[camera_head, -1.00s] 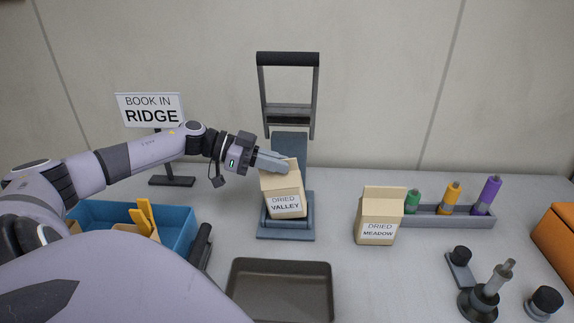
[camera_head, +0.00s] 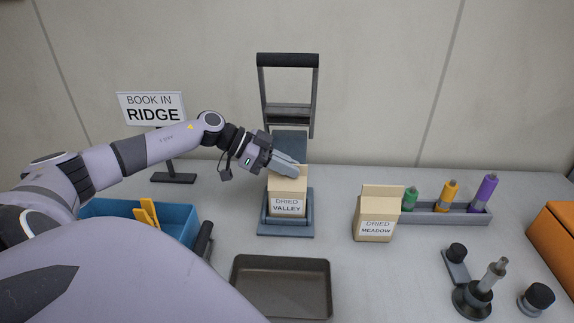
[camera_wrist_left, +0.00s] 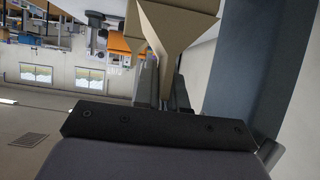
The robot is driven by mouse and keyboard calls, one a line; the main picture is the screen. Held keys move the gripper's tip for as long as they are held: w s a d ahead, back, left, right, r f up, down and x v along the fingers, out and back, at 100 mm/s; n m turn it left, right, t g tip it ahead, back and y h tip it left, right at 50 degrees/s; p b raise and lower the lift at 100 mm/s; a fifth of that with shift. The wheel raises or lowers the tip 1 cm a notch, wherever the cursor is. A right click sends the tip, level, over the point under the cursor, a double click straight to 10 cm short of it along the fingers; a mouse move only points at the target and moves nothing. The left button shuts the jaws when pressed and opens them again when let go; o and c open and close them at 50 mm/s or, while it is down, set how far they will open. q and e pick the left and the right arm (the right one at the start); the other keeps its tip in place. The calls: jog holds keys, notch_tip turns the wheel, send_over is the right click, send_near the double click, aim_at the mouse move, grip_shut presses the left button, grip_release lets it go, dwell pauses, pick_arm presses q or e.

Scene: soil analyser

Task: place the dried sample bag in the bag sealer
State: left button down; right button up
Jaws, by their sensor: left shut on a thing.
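A tan paper bag labelled DRIED VALLEY (camera_head: 287,190) stands upright at the base of the bag sealer (camera_head: 291,146), a blue-grey stand with a raised black-handled frame. My left gripper (camera_head: 287,169) is shut on the top of this bag; the bag also shows between the fingers in the left wrist view (camera_wrist_left: 178,30). Whether the bag's bottom rests on the sealer base is hard to tell. A second tan bag labelled DRIED MEADOW (camera_head: 378,213) stands on the table to the right. My right gripper is not in view.
A dark tray (camera_head: 282,287) lies in front of the sealer. A blue bin (camera_head: 180,215) with yellow-handled tools and a BOOK IN RIDGE sign (camera_head: 152,108) stand left. A grey rack (camera_head: 440,216) of coloured tubes, a dark stand (camera_head: 473,300) and an orange box (camera_head: 556,235) are right.

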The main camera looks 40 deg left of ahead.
pick_arm(q)
jog(key=c, duration=1.2)
grip_release()
jog(key=p+v, duration=0.2)
jog(key=v, duration=1)
